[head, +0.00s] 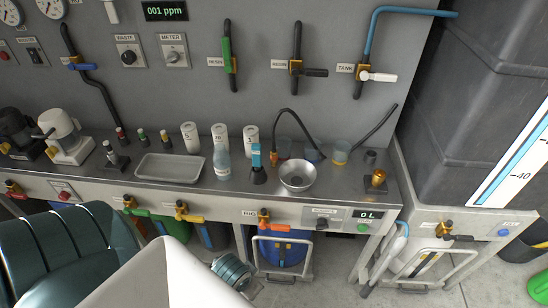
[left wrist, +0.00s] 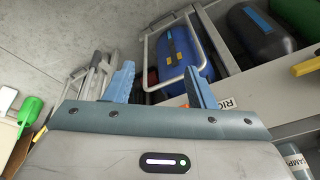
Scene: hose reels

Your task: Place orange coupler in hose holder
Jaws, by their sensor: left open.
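My left gripper (left wrist: 160,88) shows in the left wrist view with two blue fingers set wide apart and nothing between them. It points at the floor and the front of the bench. In the head view its fingers are hidden. A small orange-brass fitting (head: 378,178), which may be the orange coupler, stands at the right end of the bench. A short dark cylinder (head: 371,157) stands just behind it; I cannot tell whether it is the hose holder. My right gripper is not in view.
A steel funnel bowl (head: 297,175), a grey tray (head: 170,168) and several bottles stand on the bench. Valves with coloured handles line its front. A blue tank (left wrist: 182,52) sits behind a white rail (left wrist: 150,62) below. A large grey tank (head: 475,90) stands at the right.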

